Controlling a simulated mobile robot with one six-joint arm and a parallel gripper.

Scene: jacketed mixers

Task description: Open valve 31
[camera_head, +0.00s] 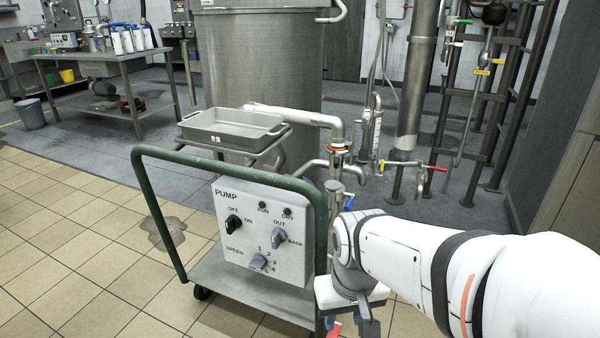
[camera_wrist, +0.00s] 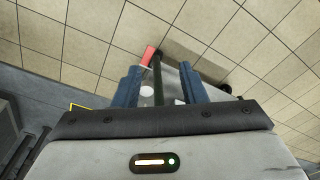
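No number 31 is readable, so I cannot tell which valve it is. In the head view, a valve with a red handle (camera_head: 434,168) and a yellow handle (camera_head: 382,166) sit on the piping right of the big vessel. A valve with an orange-red band (camera_head: 338,150) joins the vessel's outlet pipe. A blue part (camera_head: 348,203) shows beside my arm, partly hidden. My gripper (camera_wrist: 160,76) points down, its two blue fingers apart. A dark green bar shows between them in the wrist view, with no clear contact. In the head view my wrist is just right of the cart's handle.
A pump cart with a green handle (camera_head: 145,190), control box (camera_head: 262,232) and metal tray (camera_head: 232,130) stands close in front. The steel vessel (camera_head: 262,60) is behind it. Pipes and a rack (camera_head: 510,90) stand at right.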

